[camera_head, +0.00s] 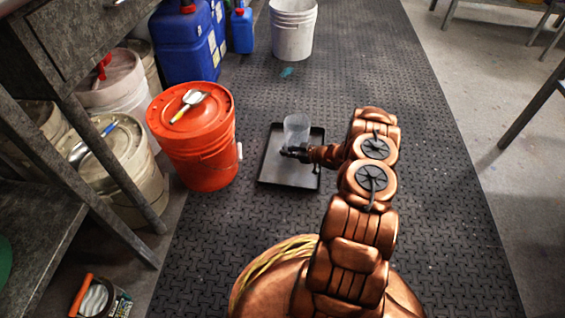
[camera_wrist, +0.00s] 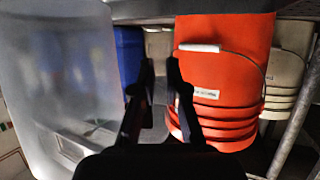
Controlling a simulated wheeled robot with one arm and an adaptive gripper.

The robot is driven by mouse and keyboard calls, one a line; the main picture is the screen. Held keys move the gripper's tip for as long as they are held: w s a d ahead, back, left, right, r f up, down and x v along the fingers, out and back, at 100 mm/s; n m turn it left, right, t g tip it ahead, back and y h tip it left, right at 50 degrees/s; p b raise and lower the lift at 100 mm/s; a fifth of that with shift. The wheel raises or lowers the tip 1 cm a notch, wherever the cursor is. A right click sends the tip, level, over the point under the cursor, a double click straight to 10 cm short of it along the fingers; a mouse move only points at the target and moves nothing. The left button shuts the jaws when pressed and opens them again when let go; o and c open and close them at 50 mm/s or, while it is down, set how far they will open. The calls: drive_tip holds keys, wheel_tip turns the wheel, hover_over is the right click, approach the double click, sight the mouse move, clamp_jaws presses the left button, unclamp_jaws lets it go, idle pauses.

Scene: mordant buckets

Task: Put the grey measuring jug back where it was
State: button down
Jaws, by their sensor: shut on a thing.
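The grey measuring jug (camera_head: 296,126) is a translucent cup at the far half of a black tray (camera_head: 268,172) on the floor. My gripper (camera_head: 290,152) reaches in from the right, on the near side of the jug. I cannot tell whether the jug's base touches the tray.
Blue canisters (camera_head: 185,45) and a white bucket (camera_head: 293,30) stand farther back. A bench stands at left. The mat right of my arm is clear.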

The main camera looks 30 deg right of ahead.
drive_tip(key=shift+s+a+f+b, duration=0.1)
drive_tip(key=shift+a+f+b, duration=0.55)
drive_tip(key=shift+f+b, duration=0.2)
drive_tip(key=shift+s+a+f+b, duration=0.1)
drive_tip(key=shift+a+f+b, duration=0.6)
drive_tip(key=shift+f, duration=0.25)
drive_tip(key=shift+f, duration=0.2)
drive_tip(key=c, duration=1.2)
unclamp_jaws()
drive_tip(key=shift+d, duration=0.1)
drive_tip(key=shift+r, duration=0.15)
